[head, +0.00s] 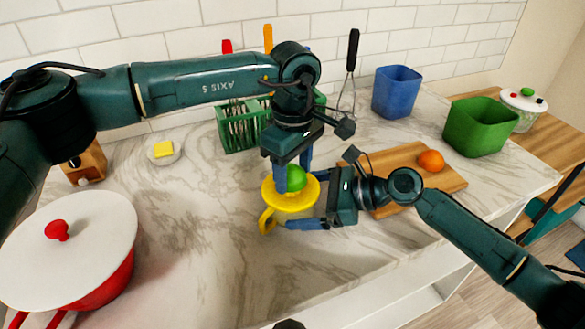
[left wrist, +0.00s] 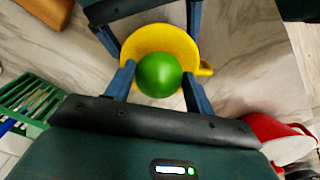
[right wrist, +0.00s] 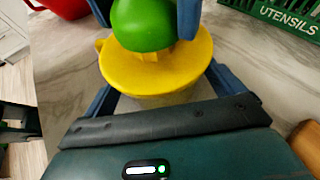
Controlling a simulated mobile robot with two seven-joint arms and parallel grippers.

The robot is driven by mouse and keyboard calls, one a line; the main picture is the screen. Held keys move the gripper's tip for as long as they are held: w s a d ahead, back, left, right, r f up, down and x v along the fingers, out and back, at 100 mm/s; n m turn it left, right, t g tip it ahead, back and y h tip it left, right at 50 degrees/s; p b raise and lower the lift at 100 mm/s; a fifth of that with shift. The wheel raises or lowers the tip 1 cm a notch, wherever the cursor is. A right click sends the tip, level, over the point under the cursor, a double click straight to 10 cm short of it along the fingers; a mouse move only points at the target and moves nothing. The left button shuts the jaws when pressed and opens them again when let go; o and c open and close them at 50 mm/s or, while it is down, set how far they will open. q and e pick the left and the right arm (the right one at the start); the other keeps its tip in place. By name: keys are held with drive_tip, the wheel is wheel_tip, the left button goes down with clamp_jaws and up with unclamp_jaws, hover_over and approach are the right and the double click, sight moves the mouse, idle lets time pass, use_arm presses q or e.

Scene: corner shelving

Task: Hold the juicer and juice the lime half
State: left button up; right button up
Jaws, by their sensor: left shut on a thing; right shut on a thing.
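The yellow juicer (head: 291,200) stands on the marble counter, with its handle (head: 267,221) toward the front left. The green lime half (head: 296,178) sits over the juicer's middle, dome up; in the right wrist view the lime half (right wrist: 143,24) appears to rest on the cone. My left gripper (head: 293,177) points down from above, shut on the lime half; its fingers flank the lime half in the left wrist view (left wrist: 159,76). My right gripper (head: 310,207) comes from the right, shut on the juicer, with a finger on each side of its body (right wrist: 165,85).
A cutting board (head: 440,179) with an orange (head: 431,161) lies to the right. A green utensil rack (head: 240,130) stands behind my left gripper. Blue (head: 396,92) and green (head: 480,127) bins stand back right. A red pot with white lid (head: 75,240) is front left. The front counter is clear.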

use_arm(q)
drive_tip(key=shift+f+n, duration=0.2)
drive_tip(key=shift+n, duration=0.3)
drive_tip(key=m, duration=0.5)
drive_tip(key=shift+s+a+f+m, duration=0.1)
drive_tip(key=shift+s+a+m, duration=0.05)
drive_tip(key=shift+m, duration=0.25)
drive_tip(key=m, duration=0.5)
drive_tip(key=shift+a+m, duration=0.2)
drive_tip(key=shift+m, duration=0.2)
use_arm(e)
drive_tip(key=shift+r, duration=0.1)
use_arm(q)
drive_tip(key=n, duration=0.6)
drive_tip(key=shift+d, duration=0.2)
drive_tip(key=n, duration=0.5)
drive_tip(key=shift+d+n, duration=0.15)
drive_tip(key=shift+n, duration=0.15)
